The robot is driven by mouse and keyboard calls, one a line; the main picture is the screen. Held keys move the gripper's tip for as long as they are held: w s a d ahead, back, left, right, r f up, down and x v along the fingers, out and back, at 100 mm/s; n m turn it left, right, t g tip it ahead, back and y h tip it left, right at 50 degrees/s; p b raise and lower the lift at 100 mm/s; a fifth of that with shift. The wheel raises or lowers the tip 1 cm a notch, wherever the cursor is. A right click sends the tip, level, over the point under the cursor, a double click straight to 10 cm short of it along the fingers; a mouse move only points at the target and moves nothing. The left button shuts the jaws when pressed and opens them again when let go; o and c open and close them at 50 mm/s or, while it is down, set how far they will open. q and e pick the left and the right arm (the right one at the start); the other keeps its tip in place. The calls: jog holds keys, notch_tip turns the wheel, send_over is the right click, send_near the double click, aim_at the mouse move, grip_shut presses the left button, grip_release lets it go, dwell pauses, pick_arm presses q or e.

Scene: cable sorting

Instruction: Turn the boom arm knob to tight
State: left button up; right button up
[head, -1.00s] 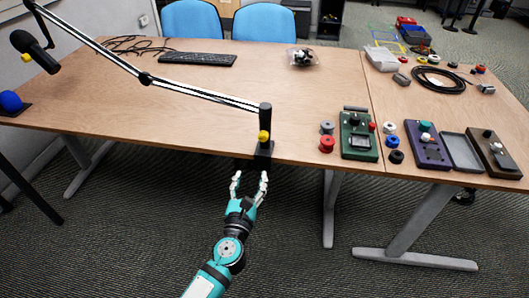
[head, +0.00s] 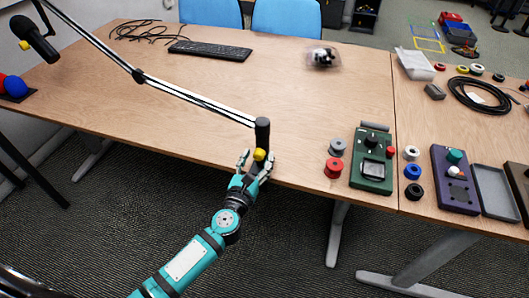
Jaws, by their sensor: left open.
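The boom arm (head: 190,92) is a black and white jointed arm. It rises to the upper left from a black upright clamp post (head: 262,133) at the table's front edge. A yellow knob (head: 259,155) sits low on that post. My left gripper (head: 257,160) is open at the post's foot, with one finger on each side of the knob. I cannot tell whether the fingers touch the knob. A black microphone (head: 36,38) hangs at the boom's far end, at the upper left. My right gripper is not in view.
Red and grey spools (head: 334,168) and a green device (head: 372,162) lie right of the post. A purple device (head: 455,180) and a coiled black cable (head: 480,95) lie farther right. A keyboard (head: 210,50) lies at the back. The tabletop (head: 200,120) beneath the boom is mostly clear.

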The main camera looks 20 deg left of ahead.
pick_arm(q)
jog(key=shift+a+r, duration=0.1)
jog(key=shift+c, duration=0.8)
jog(key=c, duration=0.5)
grip_shut()
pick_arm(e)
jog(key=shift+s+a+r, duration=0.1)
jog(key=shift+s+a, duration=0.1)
